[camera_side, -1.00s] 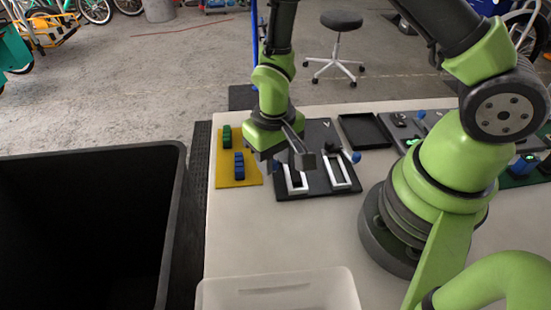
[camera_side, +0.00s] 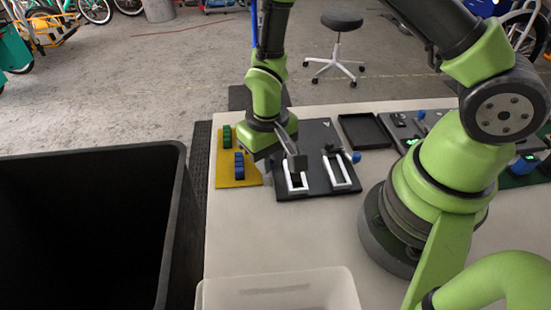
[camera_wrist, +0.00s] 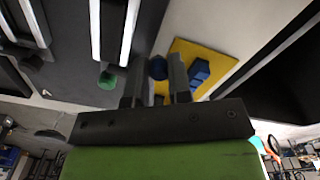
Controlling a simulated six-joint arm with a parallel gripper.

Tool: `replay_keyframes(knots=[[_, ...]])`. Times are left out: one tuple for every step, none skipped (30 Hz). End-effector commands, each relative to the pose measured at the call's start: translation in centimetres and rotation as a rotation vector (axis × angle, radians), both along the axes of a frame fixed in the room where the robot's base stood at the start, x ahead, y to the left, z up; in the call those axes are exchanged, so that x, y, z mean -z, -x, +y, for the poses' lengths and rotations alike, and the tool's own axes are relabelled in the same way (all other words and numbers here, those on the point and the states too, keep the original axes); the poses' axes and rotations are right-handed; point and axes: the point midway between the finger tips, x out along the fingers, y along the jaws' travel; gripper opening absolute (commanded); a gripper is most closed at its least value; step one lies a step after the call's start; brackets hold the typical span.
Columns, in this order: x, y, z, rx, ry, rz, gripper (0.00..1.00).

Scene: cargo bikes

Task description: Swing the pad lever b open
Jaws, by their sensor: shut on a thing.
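The dark lever panel (camera_side: 318,185) lies on the table with two white-framed slots, the left slot (camera_side: 297,189) and the right slot (camera_side: 341,184). My gripper (camera_side: 292,160) is low over the panel's left part, pointing down. In the wrist view its two dark fingers (camera_wrist: 157,65) are closed around a dark blue round knob (camera_wrist: 158,68). The fingers and wrist hide its stem, and the letter of this lever cannot be read. A green knob (camera_wrist: 107,80) sits beside the fingers, apart from them. Another blue knob (camera_side: 356,157) stands at the panel's right edge.
A yellow mat (camera_side: 224,176) with green blocks (camera_side: 227,137) and blue blocks (camera_side: 239,166) lies just left of the panel. A black tray (camera_side: 364,131) and more panels are to the right. A large black bin (camera_side: 172,165) and a clear box (camera_side: 280,279) stand nearer the camera.

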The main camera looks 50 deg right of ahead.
Motion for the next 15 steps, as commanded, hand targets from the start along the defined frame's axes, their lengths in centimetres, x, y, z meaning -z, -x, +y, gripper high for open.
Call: replay_keyframes(knots=[[-0.04, -0.28, 0.13, -0.004, -0.001, -0.005, 0.02], [-0.04, -0.32, 0.14, -0.004, -0.001, -0.005, 0.02], [-0.04, -0.33, 0.15, -0.004, -0.001, -0.005, 0.02], [-0.04, -0.32, 0.15, -0.004, -0.001, -0.004, 0.02], [-0.04, -0.32, 0.15, -0.004, -0.001, -0.004, 0.02], [-0.04, -0.32, 0.15, -0.004, -0.001, -0.004, 0.02], [-0.05, -0.31, 0.15, -0.004, -0.001, -0.004, 0.02], [-0.05, -0.31, 0.15, -0.004, -0.001, -0.005, 0.02], [-0.05, -0.33, 0.15, -0.004, -0.001, -0.005, 0.02], [-0.05, -0.35, 0.15, -0.004, -0.001, -0.005, 0.02], [-0.04, -0.42, 0.16, -0.004, -0.001, -0.005, 0.02], [-0.04, -0.52, 0.16, -0.003, -0.001, -0.005, 0.02], [-0.04, -0.65, 0.17, -0.003, -0.001, -0.005, 0.02], [-0.04, -0.77, 0.18, -0.003, -0.001, -0.005, 0.02], [-0.03, -0.96, 0.18, -0.003, -0.001, -0.005, 0.02]])
